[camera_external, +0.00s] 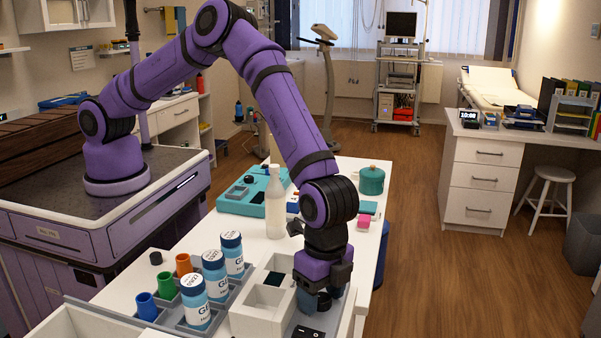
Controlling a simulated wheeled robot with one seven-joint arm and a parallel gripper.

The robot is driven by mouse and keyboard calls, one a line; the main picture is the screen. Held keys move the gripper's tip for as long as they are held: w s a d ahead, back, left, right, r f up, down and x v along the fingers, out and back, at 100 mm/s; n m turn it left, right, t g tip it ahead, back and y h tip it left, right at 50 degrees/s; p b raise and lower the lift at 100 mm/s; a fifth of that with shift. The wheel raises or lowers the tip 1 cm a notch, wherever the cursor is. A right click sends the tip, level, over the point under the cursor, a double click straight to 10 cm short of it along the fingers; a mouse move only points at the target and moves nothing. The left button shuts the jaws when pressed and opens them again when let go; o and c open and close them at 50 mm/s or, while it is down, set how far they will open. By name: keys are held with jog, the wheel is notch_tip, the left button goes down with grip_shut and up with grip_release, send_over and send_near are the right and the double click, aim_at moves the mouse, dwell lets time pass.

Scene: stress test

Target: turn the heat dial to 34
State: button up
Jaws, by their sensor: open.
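My gripper (324,290) points down over a grey device (345,318) at the front edge of the white table. A dark round knob (323,301) shows just under and between its fingers; it looks like the heat dial. The fingers are apart around or just above it; I cannot tell whether they touch it. The dial's markings and its setting are hidden or too small to read.
Behind are a clear bottle (275,205), a teal case (240,203) and a green pot (371,181).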

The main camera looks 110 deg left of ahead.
jog(key=n, duration=0.2)
jog(key=shift+n, duration=0.4)
notch_tip(320, 180, up, 11)
notch_tip(320, 180, up, 16)
jog(key=t+y, duration=0.1)
jog(key=t, duration=0.1)
send_over(323, 294)
jog(key=s+a, duration=0.8)
jog(key=shift+s+a+r, duration=0.5)
jog(key=shift+s+a, duration=0.05)
jog(key=shift+s, duration=0.05)
